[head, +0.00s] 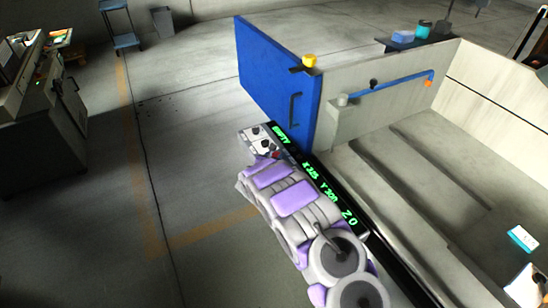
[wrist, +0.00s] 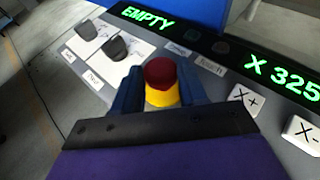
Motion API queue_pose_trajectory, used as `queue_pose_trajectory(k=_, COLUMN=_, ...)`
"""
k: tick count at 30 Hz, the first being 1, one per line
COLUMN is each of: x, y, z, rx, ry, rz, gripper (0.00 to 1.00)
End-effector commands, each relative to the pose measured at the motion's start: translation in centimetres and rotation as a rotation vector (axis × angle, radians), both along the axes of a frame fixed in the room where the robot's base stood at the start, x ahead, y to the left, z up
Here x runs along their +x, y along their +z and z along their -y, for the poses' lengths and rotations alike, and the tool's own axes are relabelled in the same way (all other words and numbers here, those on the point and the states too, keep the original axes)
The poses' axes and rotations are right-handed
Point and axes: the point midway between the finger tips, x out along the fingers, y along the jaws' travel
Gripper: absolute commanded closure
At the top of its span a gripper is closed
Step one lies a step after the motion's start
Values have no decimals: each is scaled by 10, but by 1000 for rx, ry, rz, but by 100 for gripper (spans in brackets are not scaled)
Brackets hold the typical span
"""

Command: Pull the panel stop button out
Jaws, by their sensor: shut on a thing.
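The panel stop button (wrist: 161,73) is a dark red cap above a yellow collar (wrist: 162,96) in the wrist view. My gripper (wrist: 160,90) has its two blue fingers on either side of the button and is shut on it. In the head view my purple and grey arm reaches over the control panel (head: 253,137) and hides much of it. A small red spot of the button (head: 276,154) shows there beside my arm. Much of the collar is hidden by the gripper body.
A display strip (wrist: 200,40) with green text, including EMPTY, runs behind the button. Two dark knobs (wrist: 117,48) are at left, and white X+ (wrist: 245,98) and X- keys (wrist: 302,132) at right. A blue door (head: 277,85) stands behind the panel. The floor at left is open.

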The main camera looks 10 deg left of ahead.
Motion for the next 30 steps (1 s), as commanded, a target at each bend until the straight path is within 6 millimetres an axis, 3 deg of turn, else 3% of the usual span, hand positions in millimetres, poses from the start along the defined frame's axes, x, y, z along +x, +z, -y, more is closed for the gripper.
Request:
queue_pose_trajectory(k=7, x=0, y=0, z=-2, rx=0, ry=2, rz=1, gripper=100)
queue_pose_trajectory(k=30, x=0, y=16, z=-3, rx=1, ry=5, rz=6, gripper=100)
